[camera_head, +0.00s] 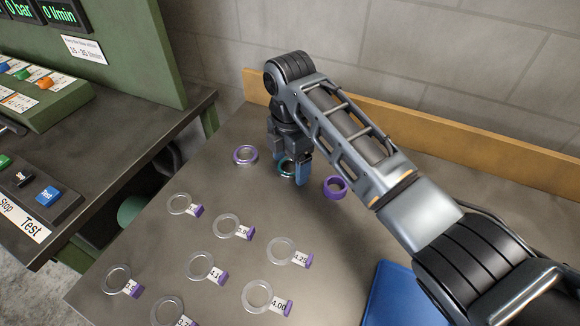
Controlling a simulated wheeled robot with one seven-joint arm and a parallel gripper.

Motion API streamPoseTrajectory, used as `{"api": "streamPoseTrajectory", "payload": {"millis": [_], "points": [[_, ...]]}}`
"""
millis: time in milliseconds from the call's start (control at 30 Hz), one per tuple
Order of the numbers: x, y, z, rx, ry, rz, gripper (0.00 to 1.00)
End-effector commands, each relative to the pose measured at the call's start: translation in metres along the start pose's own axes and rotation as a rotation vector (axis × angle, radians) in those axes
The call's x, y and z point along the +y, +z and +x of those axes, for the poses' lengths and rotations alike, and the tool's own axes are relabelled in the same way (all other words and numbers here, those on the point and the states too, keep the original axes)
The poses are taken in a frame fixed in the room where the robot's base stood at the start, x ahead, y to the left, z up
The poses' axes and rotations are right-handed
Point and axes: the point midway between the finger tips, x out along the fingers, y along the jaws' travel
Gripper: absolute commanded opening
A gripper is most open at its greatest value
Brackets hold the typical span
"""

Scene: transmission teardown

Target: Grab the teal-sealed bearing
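The teal-sealed bearing (286,170) is a small ring with a teal inner band. It lies on the grey bench top below my gripper (291,168), partly hidden by it. My gripper points down at the bearing, and a blue fingertip shows at the bearing's right side.
A purple-sealed bearing (245,155) lies close on the left and a purple ring (335,187) on the right. Several clear rings with tags, such as one (281,251), lie in front. A wooden backboard (455,122) runs behind. A blue object (400,296) lies at front right.

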Motion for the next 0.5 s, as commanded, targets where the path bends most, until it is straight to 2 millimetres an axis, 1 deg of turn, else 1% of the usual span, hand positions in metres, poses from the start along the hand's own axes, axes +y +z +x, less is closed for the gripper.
{"api": "streamPoseTrajectory", "payload": {"millis": [33, 67, 500], "points": [[0.0001, 0.0, -0.0002, 0.0, 0.0, 0.0, 0.77], [0.0001, 0.0, -0.0002, 0.0, 0.0, 0.0, 0.75], [0.0001, 0.0001, -0.0004, 0.0, 0.0, 0.0, 0.32]]}}
